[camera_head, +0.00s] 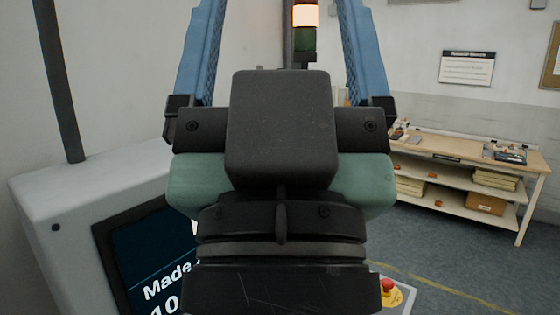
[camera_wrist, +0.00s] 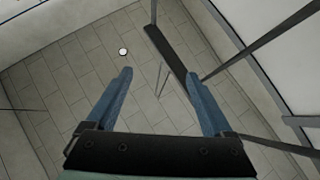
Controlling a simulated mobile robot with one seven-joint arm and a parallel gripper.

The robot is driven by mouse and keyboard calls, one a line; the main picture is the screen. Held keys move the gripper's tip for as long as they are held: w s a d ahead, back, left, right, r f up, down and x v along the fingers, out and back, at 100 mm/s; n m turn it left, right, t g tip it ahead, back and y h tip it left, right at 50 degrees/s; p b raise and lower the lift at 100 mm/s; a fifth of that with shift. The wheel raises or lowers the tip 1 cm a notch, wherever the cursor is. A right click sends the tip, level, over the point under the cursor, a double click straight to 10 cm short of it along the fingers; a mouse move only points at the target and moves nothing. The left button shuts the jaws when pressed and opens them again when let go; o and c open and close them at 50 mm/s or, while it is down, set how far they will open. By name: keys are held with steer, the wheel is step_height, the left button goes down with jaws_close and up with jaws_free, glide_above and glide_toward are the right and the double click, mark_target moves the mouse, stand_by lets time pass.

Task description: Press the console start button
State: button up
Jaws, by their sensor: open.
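A light grey console (camera_head: 80,185) stands at the left of the head view, with a dark screen (camera_head: 150,255) showing white text, partly hidden by my arm. A red mushroom button (camera_head: 387,285) on a yellow plate shows low, right of my wrist. I cannot pick out a start button; my gripper and wrist cover the middle of the view. My gripper (camera_head: 275,12) points up, its two blue fingers spread wide with nothing between them. In the wrist view my gripper (camera_wrist: 158,73) is also open and empty, and no console button shows.
A signal lamp (camera_head: 304,38), orange over green, stands behind the fingers. A dark post (camera_head: 60,80) rises at the console's left. A wooden workbench (camera_head: 455,150) with shelves stands at the right, beyond open grey floor (camera_head: 440,245). The wrist view shows a tiled surface and dark bars (camera_wrist: 165,50).

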jaws_close()
stand_by(1.4)
